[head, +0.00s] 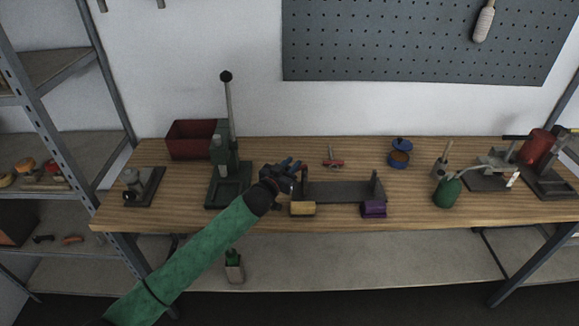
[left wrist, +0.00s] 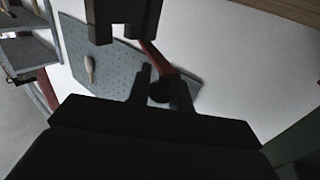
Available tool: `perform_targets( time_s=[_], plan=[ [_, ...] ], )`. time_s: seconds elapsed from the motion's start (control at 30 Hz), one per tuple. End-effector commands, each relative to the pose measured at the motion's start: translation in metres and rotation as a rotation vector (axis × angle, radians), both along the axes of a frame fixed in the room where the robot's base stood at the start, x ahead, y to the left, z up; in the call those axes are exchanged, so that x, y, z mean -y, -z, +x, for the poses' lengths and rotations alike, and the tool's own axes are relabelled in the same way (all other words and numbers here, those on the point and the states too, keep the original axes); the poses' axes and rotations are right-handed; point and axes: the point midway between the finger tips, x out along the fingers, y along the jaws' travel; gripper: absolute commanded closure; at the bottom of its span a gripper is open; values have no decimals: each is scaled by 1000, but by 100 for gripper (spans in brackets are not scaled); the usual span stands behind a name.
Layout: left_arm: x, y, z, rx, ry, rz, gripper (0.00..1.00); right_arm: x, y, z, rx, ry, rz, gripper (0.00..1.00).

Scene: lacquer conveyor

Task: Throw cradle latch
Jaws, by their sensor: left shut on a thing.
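The cradle (head: 345,192) is a dark grey base with an upright at each end, near the middle of the bench. My left gripper (head: 290,166) is at its left end, by the left upright, and mostly hides that part. In the left wrist view a reddish-brown latch lever (left wrist: 153,57) runs from under a dark block (left wrist: 123,22) down to a round black knob. My left fingers (left wrist: 161,88) are shut on the knob, one on each side. The lever is hidden behind the gripper in the head view. My right gripper is not in view.
A yellow block (head: 302,209) and a purple block (head: 374,209) sit at the cradle's front. A green lever press (head: 228,185) stands close left of my gripper. A red tool (head: 333,163) and blue pot (head: 400,153) lie behind. Bare wood shows right of the cradle.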

Motion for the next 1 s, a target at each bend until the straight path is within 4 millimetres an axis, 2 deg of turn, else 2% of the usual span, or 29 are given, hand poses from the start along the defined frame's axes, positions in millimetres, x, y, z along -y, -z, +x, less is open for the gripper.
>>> perform_targets(
  time_s=[0.2,0.57,0.6,0.67,1.0],
  plan=[
    [2,-1,-3,0,-51,-4,100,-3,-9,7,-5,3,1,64],
    [1,-2,-3,-1,-58,-1,100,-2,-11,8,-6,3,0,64],
    [1,-2,-3,-1,-58,-1,71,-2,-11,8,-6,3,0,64],
    [1,-2,-3,-1,-58,-1,60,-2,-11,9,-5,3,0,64],
    [-1,0,-4,-2,-59,0,59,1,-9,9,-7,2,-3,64]
  ],
)
